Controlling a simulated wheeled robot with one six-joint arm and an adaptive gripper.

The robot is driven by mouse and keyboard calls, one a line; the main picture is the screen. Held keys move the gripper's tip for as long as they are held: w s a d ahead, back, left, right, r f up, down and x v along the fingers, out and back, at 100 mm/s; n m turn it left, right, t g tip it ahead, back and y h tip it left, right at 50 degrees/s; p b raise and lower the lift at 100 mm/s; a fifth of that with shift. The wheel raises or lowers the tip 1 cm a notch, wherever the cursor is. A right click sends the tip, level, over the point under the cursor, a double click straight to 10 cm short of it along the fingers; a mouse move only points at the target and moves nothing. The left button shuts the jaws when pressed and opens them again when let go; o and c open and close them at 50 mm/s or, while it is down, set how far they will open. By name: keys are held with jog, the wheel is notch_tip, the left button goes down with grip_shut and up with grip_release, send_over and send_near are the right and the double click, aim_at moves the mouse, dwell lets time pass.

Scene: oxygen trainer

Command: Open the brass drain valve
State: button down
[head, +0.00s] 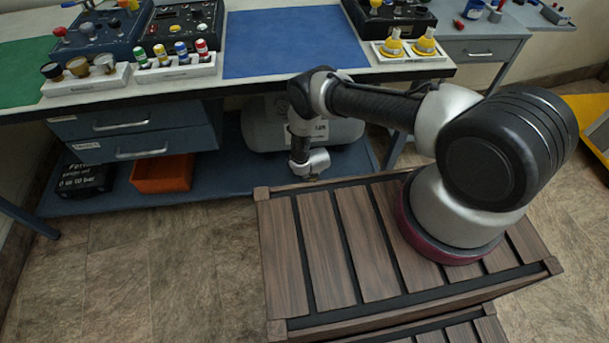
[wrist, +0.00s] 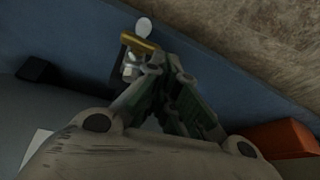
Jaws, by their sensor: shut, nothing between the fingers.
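In the wrist view a small fitting with a brass-coloured bar (wrist: 139,42) lies just beyond and to the left of my fingertips; it looks like the drain valve. A pale body (wrist: 131,66) is below the bar and a white round piece (wrist: 143,25) is above it. My gripper (wrist: 172,62) is shut and empty, its fingertips close beside the fitting. I cannot tell whether they touch it. In the head view my wrist reaches down in front of the grey tank (head: 262,128) under the bench, and the valve cannot be made out there.
The tank rests on a blue lower shelf (head: 222,188). An orange bin (head: 163,173) and a black box (head: 86,179) stand on the shelf to the left. Drawers (head: 135,137) hang above them. The bench top (head: 290,45) overhangs the tank.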

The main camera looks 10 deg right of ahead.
jog(key=shift+a+f, duration=0.2)
jog(key=shift+a, duration=0.1)
jog(key=shift+s+a+f, duration=0.1)
jog(key=shift+a+f, duration=0.05)
jog(key=shift+a, duration=0.2)
dwell(0.4)
